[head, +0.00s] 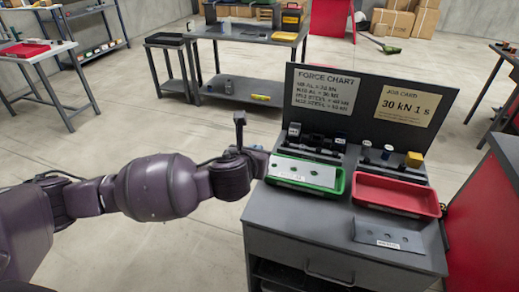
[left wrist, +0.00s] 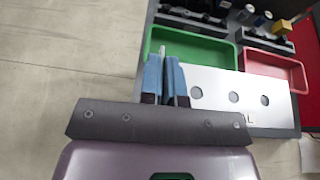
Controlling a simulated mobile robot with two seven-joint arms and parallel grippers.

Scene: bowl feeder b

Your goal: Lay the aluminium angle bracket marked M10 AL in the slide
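A pale angle bracket (head: 304,175) with a row of holes shows over the green tray (head: 339,187) in the head view. In the left wrist view the bracket (left wrist: 222,88) reaches right from my fingers, and an "L" of its marking shows. My left gripper (left wrist: 166,80) appears shut on the bracket's upright edge; its fingers are close together with a silver strip between them. In the head view my left arm comes in from the left, its wrist beside the tray. I cannot tell for sure which part is the slide. My right gripper is out of view.
A second holed plate (head: 388,236) with a label lies on the cabinet top at front right. An empty red tray (head: 397,193) stands beside the green one. Dark fixtures (head: 316,142) and a yellow block (head: 414,159) stand behind the trays, before an upright chart board (head: 366,78).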

